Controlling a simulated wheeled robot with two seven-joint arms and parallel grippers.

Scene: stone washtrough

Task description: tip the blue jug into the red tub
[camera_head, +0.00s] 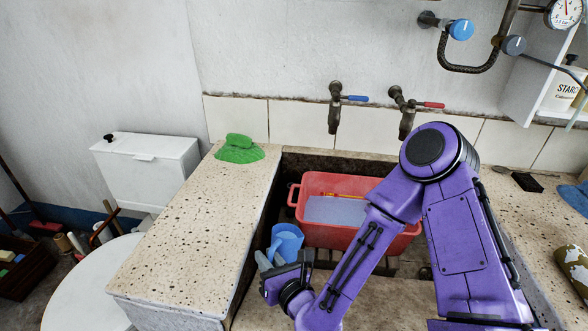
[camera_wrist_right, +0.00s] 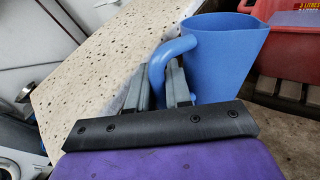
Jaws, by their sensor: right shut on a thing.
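The blue jug (camera_head: 288,238) is inside the trough, beside the near left corner of the red tub (camera_head: 312,180). My right gripper (camera_head: 270,263) is shut on the jug's handle, which shows in the right wrist view between the fingers (camera_wrist_right: 167,88). The jug's body (camera_wrist_right: 222,65) looks roughly upright there; I cannot tell whether it touches the trough floor. The tub holds a flat pale blue-grey surface, and a red and yellow strip shows at its far side. My right arm hides the tub's right part. My left gripper is not in view.
The speckled stone ledge (camera_head: 190,220) lies left of the jug, with a green cloth (camera_head: 239,149) at its far end. Two taps, blue-handled (camera_head: 337,103) and red-handled (camera_head: 404,107), hang above the trough's back. A dark brush or block (camera_head: 526,182) lies on the right ledge.

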